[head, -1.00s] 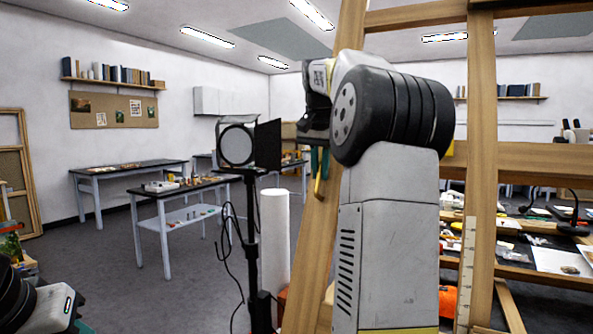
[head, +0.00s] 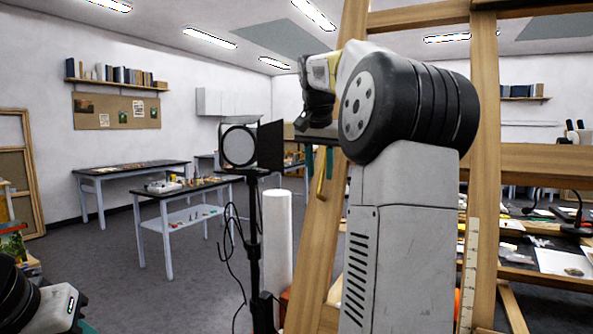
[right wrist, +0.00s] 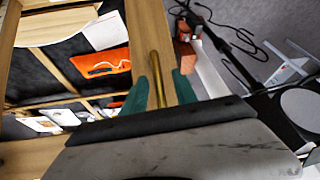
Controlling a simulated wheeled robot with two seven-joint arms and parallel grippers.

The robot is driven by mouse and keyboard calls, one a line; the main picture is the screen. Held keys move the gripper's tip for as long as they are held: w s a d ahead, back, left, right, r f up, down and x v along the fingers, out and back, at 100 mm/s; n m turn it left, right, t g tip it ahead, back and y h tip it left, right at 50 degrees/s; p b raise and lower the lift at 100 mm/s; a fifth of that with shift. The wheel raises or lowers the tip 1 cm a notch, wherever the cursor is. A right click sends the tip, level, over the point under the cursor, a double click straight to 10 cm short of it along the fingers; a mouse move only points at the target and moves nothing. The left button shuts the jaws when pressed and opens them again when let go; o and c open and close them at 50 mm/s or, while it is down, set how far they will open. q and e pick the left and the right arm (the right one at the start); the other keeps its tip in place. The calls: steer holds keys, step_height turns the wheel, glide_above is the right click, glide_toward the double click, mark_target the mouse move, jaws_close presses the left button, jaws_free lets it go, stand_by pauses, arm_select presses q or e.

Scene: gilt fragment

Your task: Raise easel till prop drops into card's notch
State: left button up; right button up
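The easel is a tall wooden frame with a leaning left post (head: 308,255), an upright right post (head: 482,130) and crossbars. A pale strip with dark marks (head: 468,270), perhaps the card, stands beside the right post; I cannot make out a notch. A slanted wooden strut (head: 511,308) shows low behind it; I cannot tell if it is the prop. My right gripper (head: 318,160) has its green fingers apart on either side of a brass rod (head: 321,185). In the right wrist view the rod (right wrist: 157,80) lies between the fingers, with a gap on the right.
A black lamp on a stand (head: 240,146) with loose cables and a white cylinder (head: 277,240) stand left of the easel. A cluttered table (head: 555,262) lies behind it at right. An orange item (right wrist: 101,62) lies beyond the frame. Open floor is at left.

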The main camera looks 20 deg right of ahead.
steer(key=v, duration=0.7)
steer(key=shift+r, duration=0.2)
steer(key=shift+s+a, duration=0.1)
steer(key=s+a+f+n+t+y, duration=0.1)
steer(key=s+a+f+n+y, duration=0.1)
steer(key=s+a+f+n, duration=0.3)
steer(key=s+a+f, duration=0.4)
steer(key=f, duration=0.1)
steer(key=shift+a+y, duration=0.3)
steer(key=shift+a, duration=0.05)
steer(key=s+a+f+n, duration=0.1)
steer(key=s+a+f, duration=0.1)
steer(key=s+f, duration=0.2)
steer(key=s+a+f+n+y, duration=0.1)
steer(key=s+a+f, duration=0.2)
steer(key=f, duration=0.3)
steer(key=s+a+f+n+y, duration=0.1)
steer(key=s+a+f, duration=0.2)
steer(key=s+f, duration=0.2)
steer(key=shift+a+f+n+t, duration=0.2)
steer(key=shift+n+t, duration=0.1)
steer(key=shift+t, duration=0.1)
steer(key=shift+c, duration=1.1)
steer(key=shift+s+a+f, duration=0.1)
steer(key=shift+s+f, duration=0.05)
steer(key=shift+f, duration=0.1)
steer(key=c, duration=0.3)
jaws_close()
